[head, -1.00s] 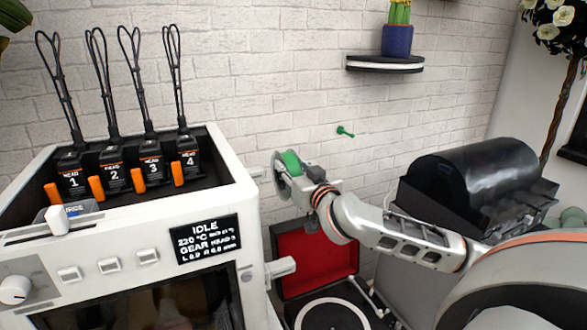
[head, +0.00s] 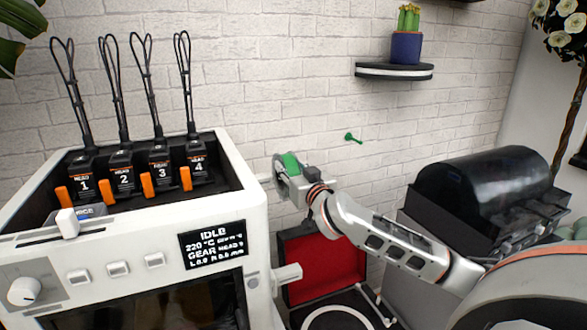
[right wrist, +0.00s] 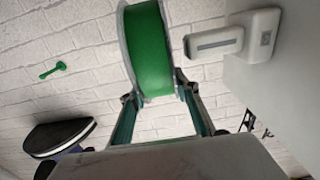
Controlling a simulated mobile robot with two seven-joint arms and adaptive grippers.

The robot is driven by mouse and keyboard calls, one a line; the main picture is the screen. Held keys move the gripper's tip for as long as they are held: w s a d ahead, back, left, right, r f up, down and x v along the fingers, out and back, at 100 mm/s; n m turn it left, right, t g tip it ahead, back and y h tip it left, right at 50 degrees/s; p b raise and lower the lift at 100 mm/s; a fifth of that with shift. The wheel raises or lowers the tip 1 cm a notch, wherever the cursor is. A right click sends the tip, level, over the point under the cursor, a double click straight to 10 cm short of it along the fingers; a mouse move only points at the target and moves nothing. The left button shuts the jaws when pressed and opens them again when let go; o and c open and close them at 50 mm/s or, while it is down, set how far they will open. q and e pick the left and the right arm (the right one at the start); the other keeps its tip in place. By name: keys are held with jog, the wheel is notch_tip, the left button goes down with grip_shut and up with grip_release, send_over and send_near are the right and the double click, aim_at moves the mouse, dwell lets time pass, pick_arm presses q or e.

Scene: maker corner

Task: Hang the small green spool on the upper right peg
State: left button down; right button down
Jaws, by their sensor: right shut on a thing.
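The small green spool (head: 291,164) has pale grey flanges and is held off the ground, just right of the white printer (head: 130,235). My right gripper (head: 296,184) is shut on it; in the right wrist view the fingers (right wrist: 155,92) grip the spool (right wrist: 150,50) by its lower end. The upper right peg (head: 264,177) is a short white stub on the printer's right side, close left of the spool. A white peg (right wrist: 213,42) also shows right of the spool in the right wrist view, apart from it. My left gripper is out of view.
A lower white peg (head: 288,274) juts from the same side, above a red-lined record player (head: 325,262). A green wall hook (head: 353,138) and a cactus shelf (head: 394,71) are on the brick wall. A black drum-shaped machine (head: 485,185) stands right.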

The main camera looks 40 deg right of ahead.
jog(key=w+a, duration=0.1)
jog(key=a, duration=0.5)
jog(key=shift+w+a+f, duration=0.15)
jog(key=shift+w+a, duration=0.1)
jog(key=shift+a, duration=0.15)
dwell(0.6)
dwell(0.4)
jog(key=c, duration=1.4)
grip_release()
jog(key=shift+c, duration=0.2)
jog(key=shift+f, duration=0.15)
